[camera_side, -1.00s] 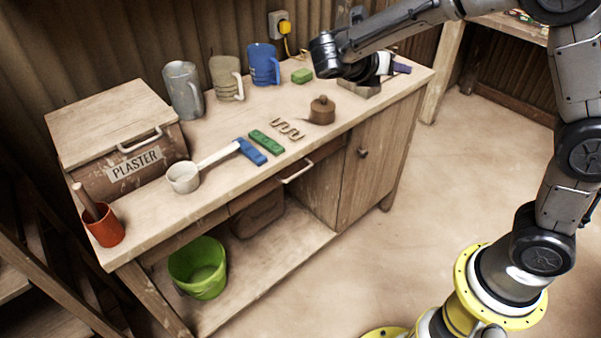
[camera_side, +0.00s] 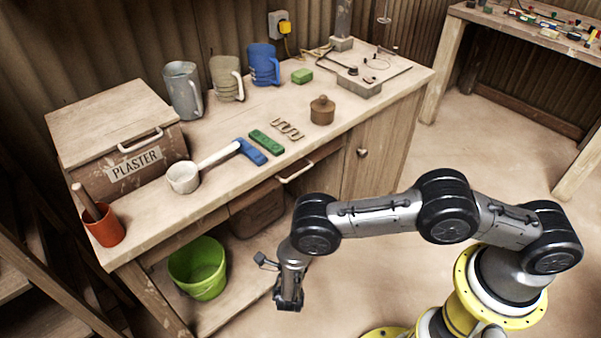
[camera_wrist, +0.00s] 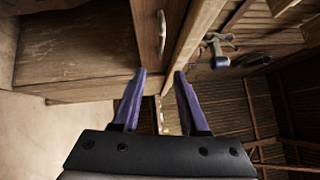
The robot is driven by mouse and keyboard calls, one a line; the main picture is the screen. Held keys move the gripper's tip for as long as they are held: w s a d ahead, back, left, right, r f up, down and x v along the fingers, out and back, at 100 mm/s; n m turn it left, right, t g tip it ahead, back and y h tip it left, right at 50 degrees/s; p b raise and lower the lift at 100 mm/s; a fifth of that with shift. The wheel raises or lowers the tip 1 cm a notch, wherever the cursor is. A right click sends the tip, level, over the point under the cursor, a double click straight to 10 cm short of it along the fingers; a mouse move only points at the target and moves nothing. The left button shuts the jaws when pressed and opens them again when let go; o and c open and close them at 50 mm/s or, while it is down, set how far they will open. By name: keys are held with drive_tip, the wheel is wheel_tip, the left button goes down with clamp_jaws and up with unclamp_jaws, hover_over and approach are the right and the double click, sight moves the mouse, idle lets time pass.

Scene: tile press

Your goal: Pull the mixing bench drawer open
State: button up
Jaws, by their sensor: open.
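The mixing bench drawer (camera_side: 256,196) sits under the front edge of the bench top, and its front looks flush, so it appears closed. Its pale bar handle (camera_side: 297,172) is on the drawer front. In the wrist view the handle (camera_wrist: 162,34) shows on the brown drawer front (camera_wrist: 147,32), ahead of my fingertips and roughly between their lines. My gripper (camera_side: 288,303) hangs low in front of the bench, below and apart from the handle. Its two purple fingers (camera_wrist: 160,74) are spread with nothing between them. The fingers are hard to make out in the side view.
The bench top holds a white scoop (camera_side: 183,178), a green block (camera_side: 266,143), a brown lidded pot (camera_side: 322,110), mugs and a plaster bin (camera_side: 115,130). A green bucket (camera_side: 198,268) stands on the lower shelf. A cupboard door (camera_side: 378,150) is right of the drawer. Floor in front is clear.

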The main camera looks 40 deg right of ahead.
sight(300, 173)
drive_tip(key=x, duration=1.3)
drive_tip(key=shift+w+r, duration=0.1)
drive_tip(key=shift+w, duration=0.2)
clamp_jaws()
idle(0.9)
